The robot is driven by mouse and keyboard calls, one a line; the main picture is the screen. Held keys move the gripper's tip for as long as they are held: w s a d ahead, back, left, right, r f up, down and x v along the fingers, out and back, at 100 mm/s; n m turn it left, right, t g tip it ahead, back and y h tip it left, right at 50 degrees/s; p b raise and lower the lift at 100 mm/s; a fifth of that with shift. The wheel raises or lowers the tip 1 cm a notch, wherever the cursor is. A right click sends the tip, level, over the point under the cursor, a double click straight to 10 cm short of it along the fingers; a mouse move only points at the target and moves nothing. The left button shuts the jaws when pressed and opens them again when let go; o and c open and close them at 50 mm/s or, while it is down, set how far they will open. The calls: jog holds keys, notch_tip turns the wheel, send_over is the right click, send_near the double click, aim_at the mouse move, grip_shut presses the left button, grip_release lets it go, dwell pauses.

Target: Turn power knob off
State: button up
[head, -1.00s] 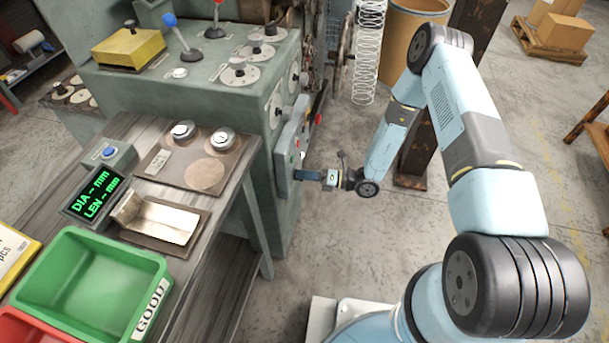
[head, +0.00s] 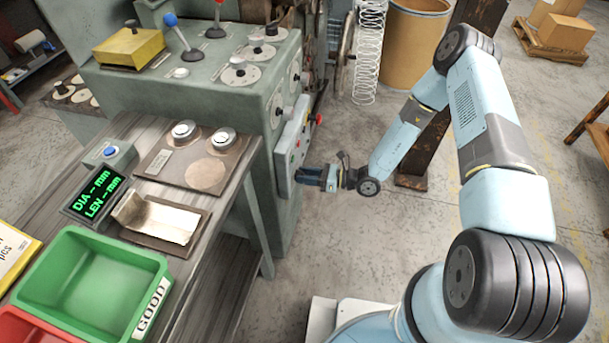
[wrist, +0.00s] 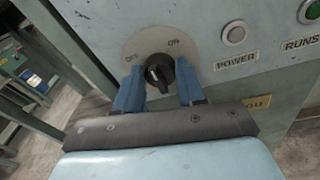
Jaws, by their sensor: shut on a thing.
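The power knob (wrist: 158,72) is black, on a round pale plate (wrist: 130,50) on the grey panel in the wrist view. The plate reads OFF at its left and ON at its upper right. A pale mark shows on the left part of the knob's face. My gripper (head: 300,174) is at the lower part of the control panel (head: 283,158) in the head view. Its two blue fingers stand on either side of the knob in the wrist view, shut on it. The knob is hidden in the head view.
A red knob (head: 317,119) sticks out farther back on the panel. A workbench with a green bin (head: 92,275) stands left.

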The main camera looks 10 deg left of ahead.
jog(key=n, duration=0.4)
jog(key=shift+d+f+t, duration=0.1)
jog(key=shift+t, duration=0.3)
jog(key=shift+s+n+t, duration=0.15)
jog(key=shift+n+t, duration=0.25)
jog(key=shift+n, duration=1.6)
jog(key=o, duration=1)
jog(key=shift+o, duration=0.2)
jog(key=s+d+r, duration=0.1)
jog(key=d, duration=1.2)
jog(key=shift+d+r, duration=0.3)
jog(key=shift+r, duration=0.05)
